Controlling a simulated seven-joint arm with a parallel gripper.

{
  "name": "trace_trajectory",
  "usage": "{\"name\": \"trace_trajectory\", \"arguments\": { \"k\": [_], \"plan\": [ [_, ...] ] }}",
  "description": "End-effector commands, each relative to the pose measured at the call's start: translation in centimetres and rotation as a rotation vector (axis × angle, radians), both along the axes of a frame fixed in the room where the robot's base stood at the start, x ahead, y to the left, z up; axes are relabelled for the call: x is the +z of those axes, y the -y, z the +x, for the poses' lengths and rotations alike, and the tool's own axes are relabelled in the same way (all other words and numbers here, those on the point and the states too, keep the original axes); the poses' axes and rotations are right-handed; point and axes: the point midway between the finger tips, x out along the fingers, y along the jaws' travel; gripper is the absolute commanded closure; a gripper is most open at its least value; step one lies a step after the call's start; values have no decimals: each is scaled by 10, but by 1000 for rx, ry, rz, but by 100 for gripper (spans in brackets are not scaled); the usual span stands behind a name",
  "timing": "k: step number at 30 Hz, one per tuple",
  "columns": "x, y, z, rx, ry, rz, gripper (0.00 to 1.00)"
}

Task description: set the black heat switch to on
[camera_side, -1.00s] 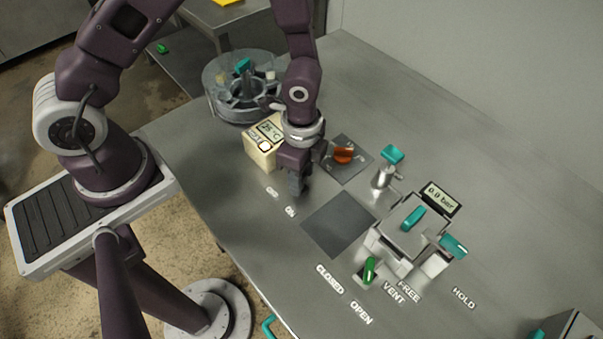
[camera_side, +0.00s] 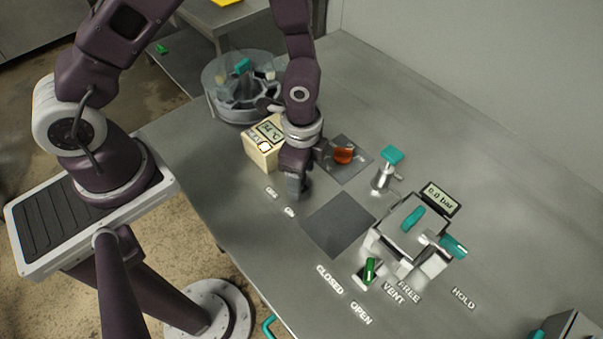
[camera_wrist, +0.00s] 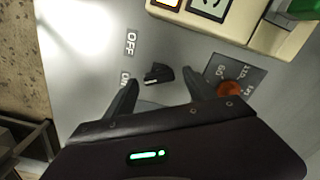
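The black heat switch (camera_wrist: 158,73) shows in the wrist view between my fingertips. Its light-marked end points left and slightly down, toward the ON label (camera_wrist: 124,80) rather than the OFF label (camera_wrist: 131,42). My gripper (camera_wrist: 162,77) is open, with one finger on each side of the switch and visible gaps. In the side view my gripper (camera_side: 297,190) is low over the table by the ON label and hides the switch. The cream box (camera_side: 262,152) behind it has a temperature display (camera_side: 270,132) and a lit lamp (camera_side: 265,147).
An orange knob (camera_side: 343,155) on a dark plate is right of my gripper. A teal-handled valve (camera_side: 392,156) and a pressure unit (camera_side: 405,240) reading 0.0 bar stand farther right. A bare dark square (camera_side: 340,224) lies in front. A round basket (camera_side: 238,90) is behind.

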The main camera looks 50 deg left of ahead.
Motion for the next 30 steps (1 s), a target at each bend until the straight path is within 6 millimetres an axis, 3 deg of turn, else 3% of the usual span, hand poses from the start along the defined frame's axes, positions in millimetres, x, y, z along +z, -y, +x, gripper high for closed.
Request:
{"name": "trace_trajectory", "arguments": {
  "k": [7,15,18,30],
  "plan": [
    [4,0,0,0,0,0,36],
    [56,0,1,2,3,-2,36],
    [68,0,0,1,1,0,36],
    [71,0,0,-1,0,0,36]
  ]
}}
